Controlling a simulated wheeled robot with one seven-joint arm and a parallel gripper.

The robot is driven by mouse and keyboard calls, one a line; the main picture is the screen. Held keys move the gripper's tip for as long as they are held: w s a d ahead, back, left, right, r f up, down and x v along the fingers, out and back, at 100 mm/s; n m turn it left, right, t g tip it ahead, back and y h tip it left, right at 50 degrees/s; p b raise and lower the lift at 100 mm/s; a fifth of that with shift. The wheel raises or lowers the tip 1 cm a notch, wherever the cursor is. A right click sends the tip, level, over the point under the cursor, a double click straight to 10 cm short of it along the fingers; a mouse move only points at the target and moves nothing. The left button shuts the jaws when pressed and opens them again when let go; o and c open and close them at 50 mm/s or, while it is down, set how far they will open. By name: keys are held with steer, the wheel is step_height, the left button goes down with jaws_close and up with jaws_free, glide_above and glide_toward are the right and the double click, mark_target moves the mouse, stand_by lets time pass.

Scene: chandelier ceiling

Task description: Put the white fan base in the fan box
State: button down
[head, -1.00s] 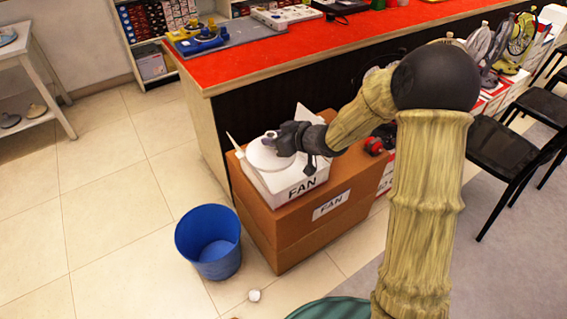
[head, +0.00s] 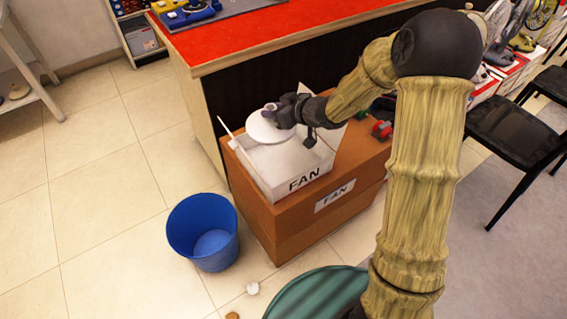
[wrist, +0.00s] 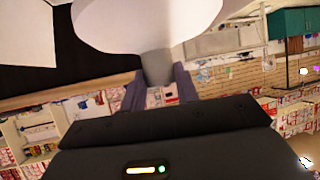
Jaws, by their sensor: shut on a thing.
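The white fan base (head: 268,128) is a round white disc held by my gripper (head: 279,112). In the wrist view the base (wrist: 145,22) fills the top, and its grey stem (wrist: 157,66) sits between the fingers of my gripper (wrist: 158,88). The fan box (head: 293,184) is an open white box labelled FAN, with its flaps up. The base is over the back left part of the box opening and looks raised above it. The exact height cannot be told. The visible box interior looks empty; its back part is hidden by the base and gripper.
The fan box stands on a large brown carton (head: 335,208) beside a red-topped counter (head: 240,45). A blue bin (head: 203,232) stands on the floor to the left. Small red and dark items (head: 382,130) lie on the carton's right end. Black chairs (head: 520,125) stand at right.

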steer(key=shift+w+f+b, duration=0.2)
steer(key=shift+f+b, duration=0.2)
steer(key=shift+f, duration=0.2)
steer(key=shift+w+f+b, duration=0.2)
steer(key=shift+f+b, duration=0.15)
steer(key=shift+f, duration=0.2)
steer(key=shift+r, duration=0.1)
step_height(320, 180, down, 14)
steer(key=b, duration=0.4)
steer(key=shift+r+b, duration=0.2)
steer(key=shift+b, duration=0.2)
steer(key=shift+f, duration=0.1)
step_height(320, 180, down, 4)
steer(key=shift+w+r+b, duration=0.1)
steer(key=shift+r+b, duration=0.1)
steer(key=shift+b, duration=0.5)
steer(key=shift+a+f, duration=0.15)
steer(key=shift+f, duration=0.2)
